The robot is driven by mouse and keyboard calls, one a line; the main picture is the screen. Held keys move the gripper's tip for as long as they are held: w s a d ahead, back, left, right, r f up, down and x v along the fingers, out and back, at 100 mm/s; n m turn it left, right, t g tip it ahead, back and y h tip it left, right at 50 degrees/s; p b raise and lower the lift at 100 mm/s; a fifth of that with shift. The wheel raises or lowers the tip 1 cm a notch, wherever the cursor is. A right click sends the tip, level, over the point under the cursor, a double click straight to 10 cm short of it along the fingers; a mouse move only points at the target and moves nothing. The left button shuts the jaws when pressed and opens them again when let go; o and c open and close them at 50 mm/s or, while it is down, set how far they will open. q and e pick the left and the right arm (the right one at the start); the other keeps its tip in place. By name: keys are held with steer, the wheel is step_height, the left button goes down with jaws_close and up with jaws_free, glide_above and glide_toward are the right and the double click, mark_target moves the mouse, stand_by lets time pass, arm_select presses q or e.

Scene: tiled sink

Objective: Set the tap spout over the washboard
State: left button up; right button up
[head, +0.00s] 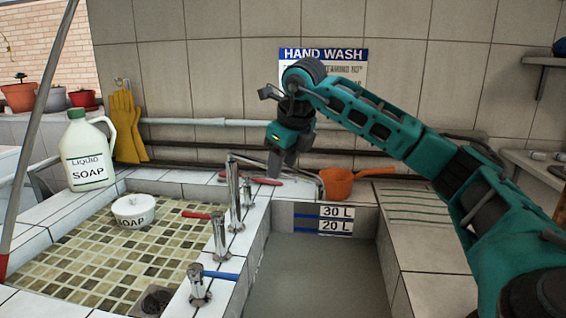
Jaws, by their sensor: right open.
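The tap stands on the tiled divider between the two basins, with a tall metal post (233,200) and a thin spout (251,163) running from its top toward the right. The spout's far end is hard to make out near my gripper. The ridged washboard (415,208) is on the tiled counter right of the deep basin, partly behind my right arm. My right gripper (281,164) is open, pointing down near the spout's far end. I cannot tell whether they touch. My left gripper is not in view.
Shorter metal valves (219,238) with red and blue handles line the divider. A soap tub (134,210) sits in the tiled left basin; a soap jug (88,150) stands behind. The deep basin (318,275) has free room above it.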

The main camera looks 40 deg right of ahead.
steer(key=shift+c, duration=0.4)
jaws_close()
